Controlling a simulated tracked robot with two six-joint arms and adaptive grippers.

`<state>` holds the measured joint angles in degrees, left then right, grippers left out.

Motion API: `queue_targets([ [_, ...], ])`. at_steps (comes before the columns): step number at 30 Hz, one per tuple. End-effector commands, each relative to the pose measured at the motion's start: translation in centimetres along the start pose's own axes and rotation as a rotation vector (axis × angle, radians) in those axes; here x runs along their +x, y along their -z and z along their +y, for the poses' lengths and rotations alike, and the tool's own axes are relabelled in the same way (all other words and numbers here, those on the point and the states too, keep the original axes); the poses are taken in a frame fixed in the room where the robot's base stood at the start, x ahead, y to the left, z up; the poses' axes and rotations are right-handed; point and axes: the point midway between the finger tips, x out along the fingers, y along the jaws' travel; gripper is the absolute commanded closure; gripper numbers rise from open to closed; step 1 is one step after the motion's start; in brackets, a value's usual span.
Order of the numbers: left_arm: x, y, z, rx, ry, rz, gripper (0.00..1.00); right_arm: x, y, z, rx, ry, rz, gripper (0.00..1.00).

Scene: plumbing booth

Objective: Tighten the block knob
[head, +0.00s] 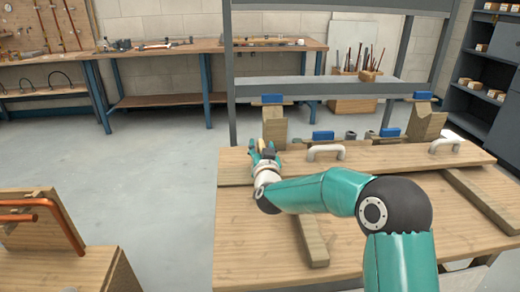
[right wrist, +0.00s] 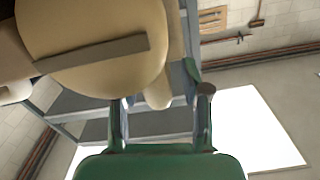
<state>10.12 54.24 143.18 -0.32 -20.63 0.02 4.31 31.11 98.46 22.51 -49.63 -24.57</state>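In the head view, my right gripper (head: 263,150) is at the back left of the wooden bench, just in front of an upright wooden block (head: 274,128) with a blue piece (head: 272,98) on top. A small tan piece (head: 262,144) shows at its fingers; I cannot tell whether this is the block knob. In the right wrist view, the gripper (right wrist: 160,110) has its two fingers well apart. A tan rounded end (right wrist: 157,92) shows between them; contact is unclear. A large tan round face (right wrist: 95,45) with a dark slot is close beside the left finger. My left gripper is out of view.
The wooden bench (head: 255,240) carries white handles (head: 326,153), another wooden block (head: 425,122) and raised wooden strips (head: 311,240). A grey rack (head: 310,88) stands behind. A wooden stand with a copper pipe (head: 62,222) is at lower left. Floor between is clear.

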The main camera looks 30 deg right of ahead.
Motion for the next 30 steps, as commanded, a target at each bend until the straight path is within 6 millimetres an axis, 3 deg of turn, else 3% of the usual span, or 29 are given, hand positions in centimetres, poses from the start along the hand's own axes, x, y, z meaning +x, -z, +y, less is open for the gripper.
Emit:
queue_targets([
  [10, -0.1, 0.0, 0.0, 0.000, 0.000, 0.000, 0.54, -1.4, 0.1, -0.1, -0.001, 0.002, 0.001, 0.54],
  [24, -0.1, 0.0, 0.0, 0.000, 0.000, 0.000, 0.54, -9.6, -0.1, -0.2, -0.001, 0.003, -0.001, 0.54],
  [30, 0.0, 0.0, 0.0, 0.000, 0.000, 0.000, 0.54, -11.5, -0.1, -0.1, -0.001, 0.002, 0.000, 0.54],
])
